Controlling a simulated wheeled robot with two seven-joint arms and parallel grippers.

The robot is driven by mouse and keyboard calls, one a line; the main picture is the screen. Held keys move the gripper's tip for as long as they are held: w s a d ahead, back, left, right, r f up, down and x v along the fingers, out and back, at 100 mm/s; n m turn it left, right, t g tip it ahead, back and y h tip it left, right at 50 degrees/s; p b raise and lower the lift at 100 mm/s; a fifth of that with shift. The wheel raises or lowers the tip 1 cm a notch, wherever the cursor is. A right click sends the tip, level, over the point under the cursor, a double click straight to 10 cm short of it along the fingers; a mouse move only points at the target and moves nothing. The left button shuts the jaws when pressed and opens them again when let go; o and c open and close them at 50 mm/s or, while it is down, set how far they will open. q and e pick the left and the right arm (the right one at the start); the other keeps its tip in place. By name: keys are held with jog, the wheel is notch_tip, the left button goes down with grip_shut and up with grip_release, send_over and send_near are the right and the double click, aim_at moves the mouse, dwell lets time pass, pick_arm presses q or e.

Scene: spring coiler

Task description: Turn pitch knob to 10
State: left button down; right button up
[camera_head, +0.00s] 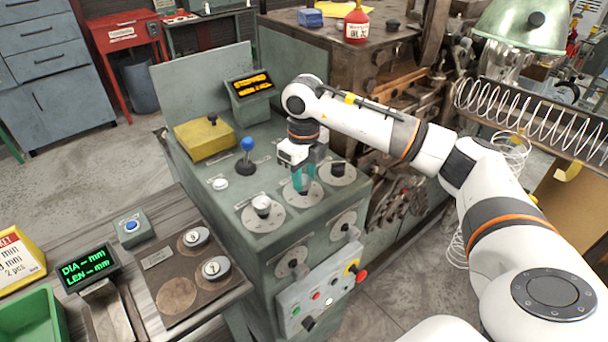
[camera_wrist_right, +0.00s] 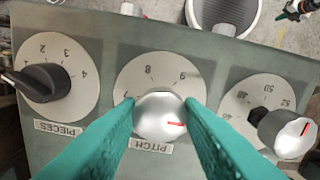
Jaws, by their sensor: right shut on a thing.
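The pitch knob (camera_wrist_right: 158,117) is silver with a red line that points right in the right wrist view. My left gripper is not in view.
The black PIECES knob (camera_wrist_right: 42,83) and another silver knob (camera_wrist_right: 284,129) flank the pitch dial closely. A blue-topped lever (camera_head: 247,146), a yellow block (camera_head: 205,138) and a lit display (camera_head: 251,84) sit on the machine. A button panel (camera_head: 322,289) hangs on its front.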

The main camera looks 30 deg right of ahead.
aim_at(304, 179)
jog(key=shift+r, duration=0.15)
jog(key=o, duration=1)
jog(key=shift+r, duration=0.25)
notch_tip(304, 179, up, 6)
jog(key=shift+r+b, duration=0.25)
jog(key=shift+b, duration=0.8)
notch_tip(304, 179, up, 5)
jog(key=shift+f, duration=0.1)
